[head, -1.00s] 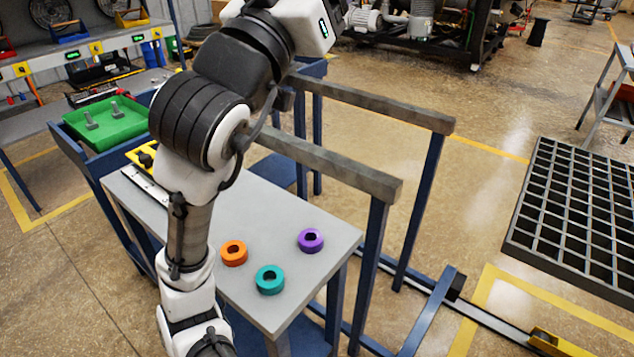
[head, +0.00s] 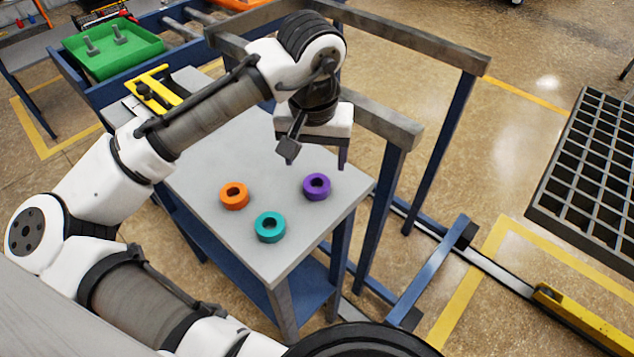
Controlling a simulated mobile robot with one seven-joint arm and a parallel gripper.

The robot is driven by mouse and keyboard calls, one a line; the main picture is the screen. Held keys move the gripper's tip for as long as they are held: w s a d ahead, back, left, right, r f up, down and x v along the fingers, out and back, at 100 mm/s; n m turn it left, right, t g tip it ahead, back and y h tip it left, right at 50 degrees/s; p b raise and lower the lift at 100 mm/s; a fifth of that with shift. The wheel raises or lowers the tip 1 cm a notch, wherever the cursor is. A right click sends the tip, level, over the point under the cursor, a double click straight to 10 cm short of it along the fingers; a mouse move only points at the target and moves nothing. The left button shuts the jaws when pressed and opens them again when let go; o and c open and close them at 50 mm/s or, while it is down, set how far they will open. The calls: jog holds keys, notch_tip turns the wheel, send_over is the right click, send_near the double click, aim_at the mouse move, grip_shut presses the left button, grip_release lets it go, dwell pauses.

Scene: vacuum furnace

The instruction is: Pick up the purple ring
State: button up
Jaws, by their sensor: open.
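The purple ring (head: 317,187) lies flat on the grey table top (head: 262,262), near its right edge. An orange ring (head: 234,195) lies to its left, and a teal ring (head: 270,227) lies nearer the front; all are apart. My gripper (head: 313,158) is open and points down above the table. In the picture it is just above the purple ring and does not touch it. The exact height of the gap cannot be told.
A yellow-handled tool (head: 155,92) lies at the table's back left. A green tray (head: 113,47) with grey bolts stands behind. A grey-topped rail (head: 385,122) on blue posts runs close along the table's right side. A dark grid (head: 590,180) lies far right.

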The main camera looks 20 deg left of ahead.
aim_at(316, 179)
jog(key=shift+w+d+f+p, duration=0.1)
jog(key=shift+f+p, duration=0.15)
jog(key=shift+f, duration=1.5)
jog(key=shift+w+f+p, duration=0.1)
jog(key=shift+f+p, duration=0.15)
jog(key=shift+f, duration=1.5)
jog(key=c, duration=1.2)
jog(key=shift+c, duration=0.2)
jog(key=shift+r, duration=0.15)
